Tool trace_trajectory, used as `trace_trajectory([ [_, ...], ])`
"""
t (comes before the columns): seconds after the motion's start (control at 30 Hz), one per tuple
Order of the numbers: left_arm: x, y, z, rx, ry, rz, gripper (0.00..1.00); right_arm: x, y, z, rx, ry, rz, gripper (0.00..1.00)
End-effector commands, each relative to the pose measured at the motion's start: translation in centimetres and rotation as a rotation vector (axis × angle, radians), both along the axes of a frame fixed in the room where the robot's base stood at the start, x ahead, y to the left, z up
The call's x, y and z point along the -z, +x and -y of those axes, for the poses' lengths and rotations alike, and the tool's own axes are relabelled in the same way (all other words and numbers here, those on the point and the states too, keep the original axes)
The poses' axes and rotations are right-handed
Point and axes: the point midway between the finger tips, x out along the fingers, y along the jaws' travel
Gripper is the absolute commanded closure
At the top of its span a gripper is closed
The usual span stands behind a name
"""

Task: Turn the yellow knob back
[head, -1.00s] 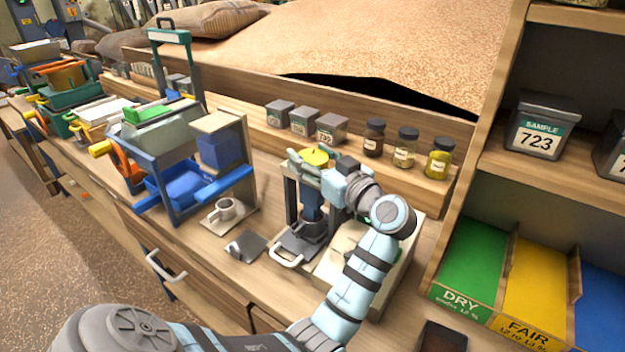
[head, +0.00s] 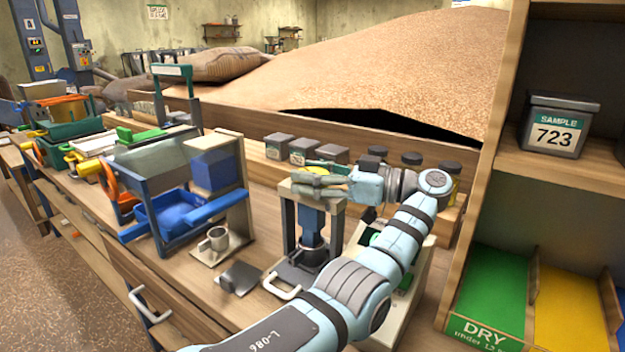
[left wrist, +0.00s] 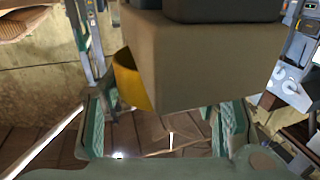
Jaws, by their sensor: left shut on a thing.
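The yellow knob (left wrist: 130,80) shows partly in the left wrist view, beside the beige crossbeam (left wrist: 205,60) that hides much of it. In the head view it is largely covered by my left gripper (head: 318,185), at the top of the small press (head: 312,240). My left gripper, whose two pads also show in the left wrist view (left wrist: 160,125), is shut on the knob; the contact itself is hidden. My right gripper is out of view.
A blue-framed machine (head: 180,195) with a blue tray stands left of the press. Grey sample tins (head: 303,150) and dark-lidded jars stand close behind. A shelf (head: 505,200) rises at right.

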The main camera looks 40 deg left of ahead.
Motion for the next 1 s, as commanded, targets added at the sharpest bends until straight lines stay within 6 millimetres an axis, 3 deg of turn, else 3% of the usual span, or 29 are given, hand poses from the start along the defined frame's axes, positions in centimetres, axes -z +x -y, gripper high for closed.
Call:
trace_trajectory([
  [0.4, -0.1, 0.0, 0.0, -0.005, 0.0, 0.0, 0.73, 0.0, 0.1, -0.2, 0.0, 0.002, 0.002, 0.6],
  [0.43, -0.1, 0.0, 0.0, -0.005, 0.0, 0.0, 0.4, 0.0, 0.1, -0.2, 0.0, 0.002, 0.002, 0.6],
  [0.53, 0.0, 0.0, 0.0, -0.005, 0.0, 0.0, 0.24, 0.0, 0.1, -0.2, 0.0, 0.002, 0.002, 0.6],
  [0.87, -0.2, 0.1, 0.0, -0.004, 0.0, 0.0, 0.24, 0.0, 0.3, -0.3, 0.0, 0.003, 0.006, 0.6],
  [1.0, -2.3, 0.1, 0.0, -0.005, 0.001, 0.003, 0.24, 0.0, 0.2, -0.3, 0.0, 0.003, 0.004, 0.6],
])
